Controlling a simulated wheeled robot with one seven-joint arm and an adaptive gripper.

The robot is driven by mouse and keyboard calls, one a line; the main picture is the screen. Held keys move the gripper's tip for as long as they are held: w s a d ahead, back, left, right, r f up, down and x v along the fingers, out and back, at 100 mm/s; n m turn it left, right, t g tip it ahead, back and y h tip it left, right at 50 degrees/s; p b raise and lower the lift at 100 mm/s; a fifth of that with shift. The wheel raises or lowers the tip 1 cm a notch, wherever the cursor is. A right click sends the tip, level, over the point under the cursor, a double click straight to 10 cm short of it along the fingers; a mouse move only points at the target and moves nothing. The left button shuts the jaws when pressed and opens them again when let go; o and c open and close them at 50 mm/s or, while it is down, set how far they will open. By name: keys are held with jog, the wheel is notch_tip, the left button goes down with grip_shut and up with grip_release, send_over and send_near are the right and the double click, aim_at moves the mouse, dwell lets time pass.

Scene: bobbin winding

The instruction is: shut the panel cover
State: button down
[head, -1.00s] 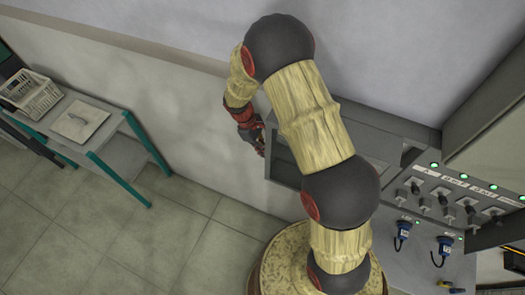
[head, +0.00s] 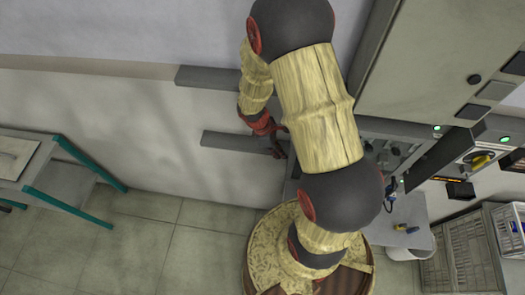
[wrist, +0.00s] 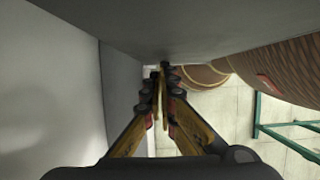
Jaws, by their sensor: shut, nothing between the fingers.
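A large flat grey panel (head: 430,55) with a small round knob stands at the upper right of the head view, above a row of controls. I cannot tell for sure whether it is the panel cover. My gripper (head: 279,147) is left of it, by the wall, partly behind my arm. In the wrist view my gripper (wrist: 162,72) is shut and empty, its fingertips close together. A broad grey surface (wrist: 165,28) spans the top of that view, close to the fingertips; I cannot tell whether they touch it.
Two grey ledges, an upper (head: 212,78) and a lower (head: 232,141), jut out beside my gripper. A table with green legs (head: 65,180) stands at the left. Crates (head: 472,255) and a small table with tools (head: 410,215) stand at the right. Floor at lower left is clear.

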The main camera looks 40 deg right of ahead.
jog(key=s+d, duration=0.7)
jog(key=shift+s+d+b, duration=0.35)
jog(key=shift+s+d, duration=0.05)
jog(key=shift+w+a, duration=0.15)
jog(key=shift+w, duration=0.05)
jog(key=w+a, duration=0.1)
jog(key=w+a+r, duration=0.1)
jog(key=w+a, duration=0.1)
jog(key=shift+w+r, duration=0.1)
jog(key=v, duration=0.8)
jog(key=shift+r, duration=0.35)
